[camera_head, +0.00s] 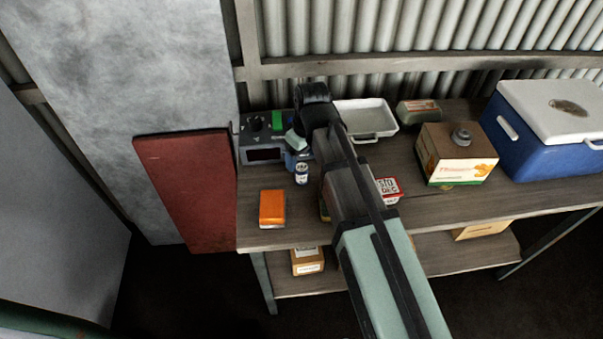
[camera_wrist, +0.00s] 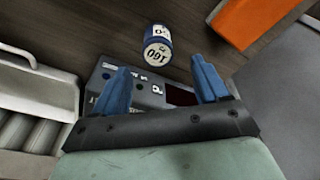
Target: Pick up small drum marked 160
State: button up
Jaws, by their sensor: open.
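The small drum marked 160 (camera_head: 301,178) is a short blue and white can standing on the wooden bench, in front of the grey device. In the wrist view the drum (camera_wrist: 158,48) shows its white top with "160" on it, beyond my fingers. My gripper (camera_wrist: 158,75) is open and empty, with its two blue fingers spread apart and the drum ahead of the gap between them. In the head view my gripper (camera_head: 296,156) is just behind the drum, partly hidden by my arm. I cannot tell its exact height.
A grey device (camera_head: 262,150) stands at the bench's back left and an orange box (camera_head: 272,208) near the front left. A white tray (camera_head: 372,106), a brown container (camera_head: 438,150) and a blue cooler (camera_head: 530,150) stand to the right. A red panel (camera_head: 190,185) leans left of the bench.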

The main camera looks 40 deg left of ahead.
aim_at(302, 167)
jog(key=shift+w+a+f, duration=0.1)
jog(key=shift+a+f, duration=0.05)
jog(key=shift+f, duration=1.85)
jog(key=shift+w+a+f, duration=0.1)
jog(key=shift+f, duration=1.85)
jog(key=shift+c, duration=0.4)
jog(key=c, duration=1.1)
